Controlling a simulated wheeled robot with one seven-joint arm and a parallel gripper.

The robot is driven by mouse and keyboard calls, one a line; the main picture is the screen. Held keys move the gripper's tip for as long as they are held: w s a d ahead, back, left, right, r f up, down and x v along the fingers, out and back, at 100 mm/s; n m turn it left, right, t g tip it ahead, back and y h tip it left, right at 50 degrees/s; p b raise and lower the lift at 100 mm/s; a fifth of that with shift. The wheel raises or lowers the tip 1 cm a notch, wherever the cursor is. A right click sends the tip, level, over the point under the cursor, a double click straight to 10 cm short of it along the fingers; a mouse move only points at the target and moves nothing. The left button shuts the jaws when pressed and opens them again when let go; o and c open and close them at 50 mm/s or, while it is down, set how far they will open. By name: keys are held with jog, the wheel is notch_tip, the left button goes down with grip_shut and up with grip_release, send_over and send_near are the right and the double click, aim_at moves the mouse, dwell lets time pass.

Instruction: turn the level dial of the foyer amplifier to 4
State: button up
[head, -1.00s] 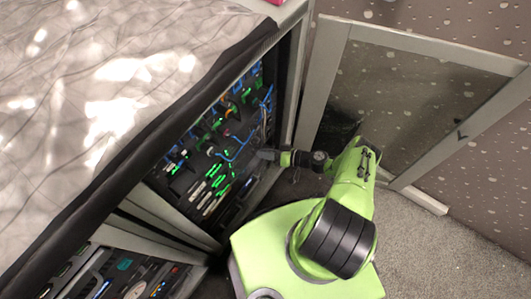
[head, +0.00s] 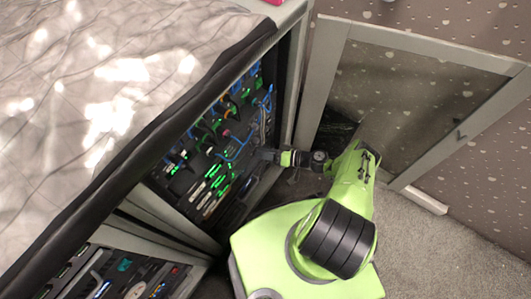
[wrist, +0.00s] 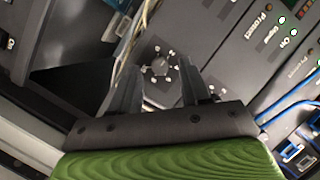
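A grey dial (wrist: 160,66) ringed by pale dots sits on a dark panel in the upper middle of the wrist view. Its number marks are too small to read, so I cannot tell its setting. My gripper (wrist: 157,82) is open, with one finger to the left of the dial and the other to its right. There is space between the fingers, and I see no firm contact with the dial. In the head view my gripper (head: 268,155) reaches into the open rack (head: 243,185) from the right. The dial cannot be made out there.
Pale cables (wrist: 128,62) hang close by the left finger. Blue cables (wrist: 290,112) run at the right, beside a panel with lit green indicators (wrist: 283,20). The glazed rack door (head: 420,105) stands open to the right of my arm. A cloth-covered top (head: 110,85) overhangs the rack.

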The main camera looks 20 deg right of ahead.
jog(key=v, duration=1.5)
jog(key=shift+s+d+p, duration=0.25)
jog(key=shift+p, duration=0.05)
jog(key=shift+r, duration=0.1)
